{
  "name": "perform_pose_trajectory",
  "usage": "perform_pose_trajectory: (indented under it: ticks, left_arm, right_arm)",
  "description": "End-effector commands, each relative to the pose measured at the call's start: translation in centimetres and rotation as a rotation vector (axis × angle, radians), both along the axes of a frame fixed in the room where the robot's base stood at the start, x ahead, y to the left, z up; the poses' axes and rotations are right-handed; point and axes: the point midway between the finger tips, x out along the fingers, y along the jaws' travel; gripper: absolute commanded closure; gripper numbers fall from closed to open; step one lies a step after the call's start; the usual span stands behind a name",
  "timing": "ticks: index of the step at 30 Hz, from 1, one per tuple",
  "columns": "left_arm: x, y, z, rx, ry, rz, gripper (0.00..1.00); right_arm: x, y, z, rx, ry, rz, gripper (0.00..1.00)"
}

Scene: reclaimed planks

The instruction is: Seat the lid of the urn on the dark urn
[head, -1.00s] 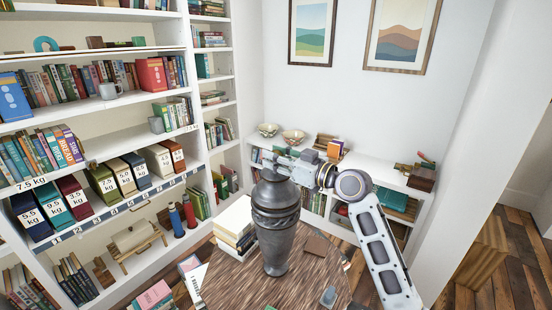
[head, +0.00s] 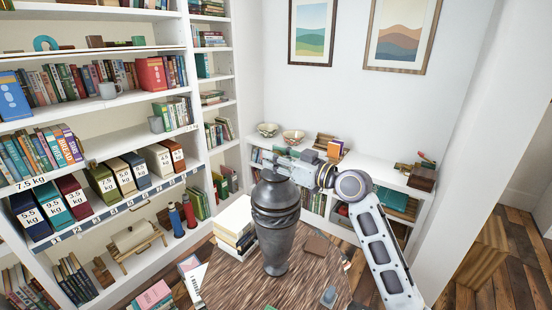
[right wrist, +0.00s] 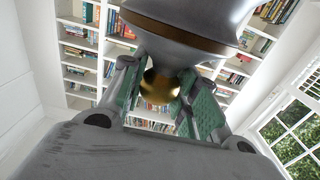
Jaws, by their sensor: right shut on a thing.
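The dark urn (head: 277,249) stands upright on the round wooden table. The lid of the urn (head: 275,191) is a grey dome at the urn's mouth, in line with the body; I cannot tell whether it rests fully on the rim. My right gripper (head: 270,165) comes in from the right above the lid. In the right wrist view the green-padded fingers of the right gripper (right wrist: 161,80) are shut around the lid's gold knob (right wrist: 164,88), with the lid's grey underside-facing flare (right wrist: 190,12) and brown band beyond. My left gripper is out of view.
The table (head: 232,285) also holds stacked books (head: 235,228) left of the urn, a brown flat item (head: 316,245) and a small grey-blue object (head: 328,297) to the right. Tall shelves stand left; a low white bookcase (head: 362,168) stands behind.

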Motion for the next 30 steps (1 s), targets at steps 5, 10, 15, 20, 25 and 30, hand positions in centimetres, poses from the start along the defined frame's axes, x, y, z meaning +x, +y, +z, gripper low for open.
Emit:
perform_pose_trajectory:
  ticks: [5, 10, 15, 20, 25, 30]
  left_arm:
    - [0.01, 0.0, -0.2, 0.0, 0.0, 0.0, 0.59]
    - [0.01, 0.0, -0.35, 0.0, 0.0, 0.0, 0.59]
    - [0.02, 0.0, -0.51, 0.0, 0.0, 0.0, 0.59]
    - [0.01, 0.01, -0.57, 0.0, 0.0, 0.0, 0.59]
    - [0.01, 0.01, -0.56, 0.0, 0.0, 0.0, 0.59]
    - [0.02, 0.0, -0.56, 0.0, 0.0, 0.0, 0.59]
  right_arm:
    - [-0.02, -0.01, -0.07, 0.003, -0.003, 0.0, 1.0]
    - [-0.02, -0.01, -0.27, 0.003, -0.003, 0.0, 1.0]
    - [-0.03, -0.02, -0.46, 0.003, -0.003, 0.0, 1.0]
    - [-0.01, -0.02, -0.55, 0.003, -0.003, 0.0, 0.65]
    - [-0.01, -0.02, -0.59, 0.001, -0.002, 0.0, 0.61]
    - [0.0, -0.01, -0.83, -0.001, 0.002, 0.0, 0.61]
